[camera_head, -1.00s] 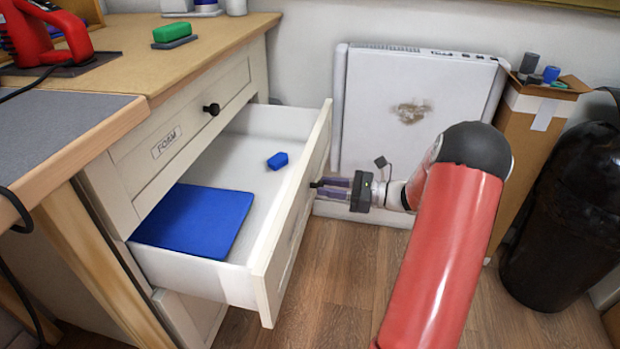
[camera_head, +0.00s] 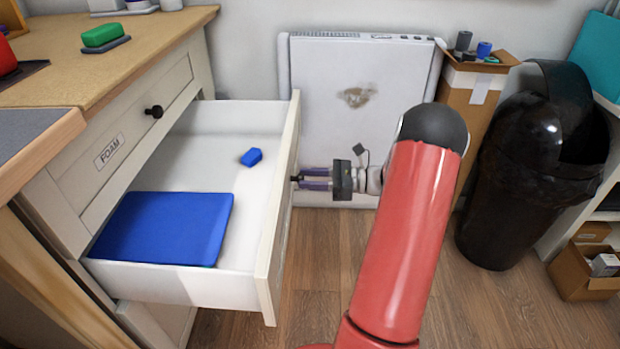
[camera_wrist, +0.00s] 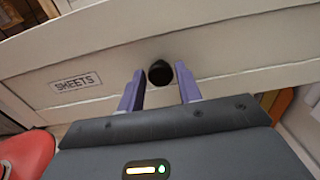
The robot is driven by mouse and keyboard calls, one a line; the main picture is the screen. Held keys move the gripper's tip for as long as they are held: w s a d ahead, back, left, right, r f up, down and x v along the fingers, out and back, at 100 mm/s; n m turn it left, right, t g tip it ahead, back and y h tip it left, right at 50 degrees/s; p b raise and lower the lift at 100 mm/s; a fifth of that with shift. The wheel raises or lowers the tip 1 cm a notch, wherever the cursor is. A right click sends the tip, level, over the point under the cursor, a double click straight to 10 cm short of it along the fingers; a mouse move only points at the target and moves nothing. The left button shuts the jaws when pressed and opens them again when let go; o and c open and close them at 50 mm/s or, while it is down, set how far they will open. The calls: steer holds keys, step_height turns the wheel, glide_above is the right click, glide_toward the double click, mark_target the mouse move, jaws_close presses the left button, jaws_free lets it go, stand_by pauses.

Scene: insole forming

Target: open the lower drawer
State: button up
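The lower drawer (camera_head: 265,245), cream with a white inside, stands pulled well out of the cabinet. The wrist view shows its front (camera_wrist: 230,75) with a label reading SHEETS and a round black knob (camera_wrist: 160,73). My gripper (camera_head: 301,179) is at the outer face of the drawer front. Its two purple fingers (camera_wrist: 160,79) stand on either side of the knob, their tips close against its edges, and appear shut on it. In the head view the knob (camera_head: 294,179) is small and partly hidden at the fingertips.
A blue sheet (camera_head: 165,228) and a small blue block (camera_head: 251,157) lie in the drawer. The closed FOAM drawer (camera_head: 125,145) is above. A white panel (camera_head: 345,115) stands behind my gripper, with a cardboard box (camera_head: 474,95) and black bin (camera_head: 525,160) at right. Wooden floor (camera_head: 440,300) is clear.

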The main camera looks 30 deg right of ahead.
steer(key=shift+o, duration=1.3)
steer(key=v, duration=0.7)
steer(key=shift+s+d, duration=0.25)
steer(key=shift+d, duration=0.05)
